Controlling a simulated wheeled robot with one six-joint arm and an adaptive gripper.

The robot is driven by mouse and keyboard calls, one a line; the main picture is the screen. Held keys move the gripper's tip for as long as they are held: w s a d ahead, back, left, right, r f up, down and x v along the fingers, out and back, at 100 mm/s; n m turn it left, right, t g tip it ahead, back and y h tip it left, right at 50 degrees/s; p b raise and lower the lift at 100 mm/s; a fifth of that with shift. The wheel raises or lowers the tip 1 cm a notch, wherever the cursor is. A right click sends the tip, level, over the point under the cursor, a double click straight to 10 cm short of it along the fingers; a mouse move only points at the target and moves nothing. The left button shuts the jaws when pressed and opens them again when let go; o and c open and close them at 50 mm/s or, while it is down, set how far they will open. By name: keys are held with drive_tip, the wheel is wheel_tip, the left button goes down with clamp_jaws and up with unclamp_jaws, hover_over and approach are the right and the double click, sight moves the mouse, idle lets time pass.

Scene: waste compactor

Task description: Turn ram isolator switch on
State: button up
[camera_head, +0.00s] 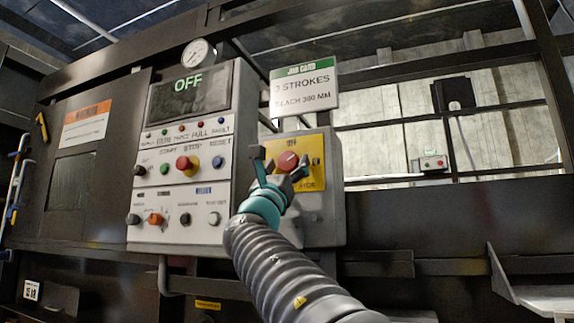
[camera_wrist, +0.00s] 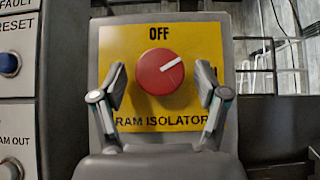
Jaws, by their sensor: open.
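The ram isolator switch (camera_wrist: 160,72) is a round red knob on a yellow plate (camera_wrist: 213,45) marked "OFF" above and "RAM ISOLATOR" below. A white mark on the knob points to the upper right. The knob also shows in the head view (camera_head: 288,161), on the grey box right of the main control panel. My gripper (camera_wrist: 160,88) is open, with one finger at the knob's lower left and the other at its lower right. The fingers look apart from the knob. In the head view my gripper (camera_head: 281,168) partly covers the yellow plate.
The control panel (camera_head: 225,150) left of the switch has a display reading "OFF", several buttons and a red mushroom button (camera_head: 187,164). A job card (camera_head: 304,88) reading "3 STROKES" stands above the isolator box. A gauge (camera_head: 199,53) sits on top. Dark rails run right.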

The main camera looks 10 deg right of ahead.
drive_tip(key=shift+c, duration=0.2)
drive_tip(key=c, duration=1.1)
drive_tip(key=shift+a+m+g+h, duration=0.1)
drive_tip(key=shift+m+g+h, duration=0.3)
drive_tip(key=shift+m+h, duration=0.25)
drive_tip(key=m+g+h+p, duration=0.1)
drive_tip(key=m+g+h, duration=0.1)
drive_tip(key=m, duration=0.1)
drive_tip(key=m+g+h+p, duration=0.1)
drive_tip(key=m+g+h, duration=0.1)
drive_tip(key=m+g, duration=0.1)
drive_tip(key=shift+w+a+r+m, duration=0.15)
drive_tip(key=shift+m, duration=0.4)
drive_tip(key=shift+m+g+h+p, duration=0.75)
drive_tip(key=shift+m+g+p, duration=0.2)
drive_tip(key=shift+m+g, duration=1.15)
drive_tip(key=shift+m, duration=0.3)
drive_tip(key=o, duration=1.1)
